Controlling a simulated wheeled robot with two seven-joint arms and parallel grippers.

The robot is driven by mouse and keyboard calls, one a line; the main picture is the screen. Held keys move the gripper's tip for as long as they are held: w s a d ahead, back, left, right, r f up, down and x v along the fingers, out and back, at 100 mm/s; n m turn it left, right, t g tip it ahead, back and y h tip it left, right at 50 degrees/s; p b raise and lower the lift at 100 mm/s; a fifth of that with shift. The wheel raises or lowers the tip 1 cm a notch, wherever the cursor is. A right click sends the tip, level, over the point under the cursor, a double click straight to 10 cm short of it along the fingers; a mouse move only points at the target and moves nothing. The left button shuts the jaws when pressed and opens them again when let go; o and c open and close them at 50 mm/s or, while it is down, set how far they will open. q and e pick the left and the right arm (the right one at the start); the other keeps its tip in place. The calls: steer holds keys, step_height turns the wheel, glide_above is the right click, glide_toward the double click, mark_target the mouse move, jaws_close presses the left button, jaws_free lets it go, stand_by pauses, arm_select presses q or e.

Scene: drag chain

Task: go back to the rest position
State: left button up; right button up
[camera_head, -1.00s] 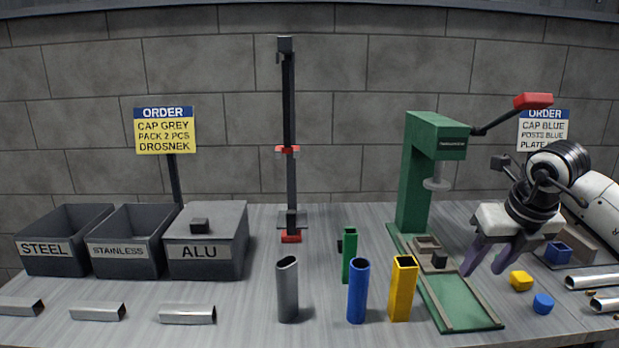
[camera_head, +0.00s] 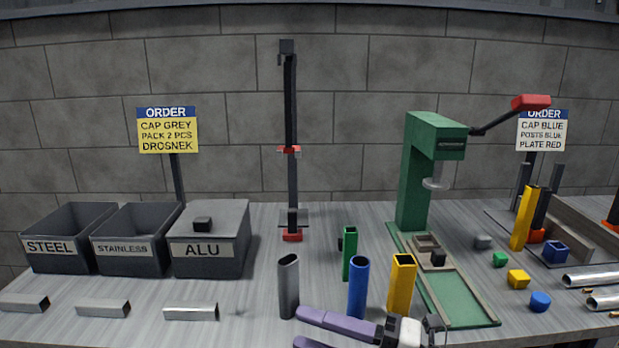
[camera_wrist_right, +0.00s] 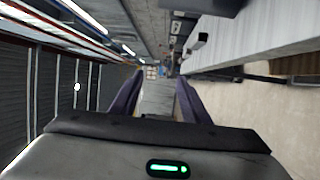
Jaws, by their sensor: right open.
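My right gripper (camera_head: 298,328) is low at the front edge of the table in the head view, its purple fingers pointing left, below the grey tube. In the right wrist view the two purple fingers (camera_wrist_right: 154,98) stand apart with nothing between them. The gripper is open and empty. My left gripper is in neither view.
Grey (camera_head: 288,287), blue (camera_head: 358,289), yellow (camera_head: 402,284) and green (camera_head: 349,254) upright tubes stand near my right gripper. A green press (camera_head: 413,180) stands behind them. Bins (camera_head: 133,262) are at the left, small caps (camera_head: 518,279) at the right.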

steer(key=s+d+f+m+t+h, duration=0.1)
steer(key=d+f+m+t+h, duration=0.5)
steer(key=m, duration=0.5)
steer(key=s+d+f+m+t+h, duration=0.1)
steer(key=d+f+m+t+h, duration=0.35)
steer(key=f+m, duration=0.45)
steer(key=s+d+f+m+g+h, duration=0.2)
steer(key=s+f+m+g, duration=0.2)
steer(key=s+f, duration=0.4)
steer(key=s+d+f+m+g+h, duration=0.2)
steer(key=s+f+m+g, duration=0.2)
steer(key=s+f, duration=0.4)
steer(key=shift+s+d+f+m+p, duration=0.15)
steer(key=shift+s+m+p, duration=0.35)
steer(key=shift+s, duration=0.5)
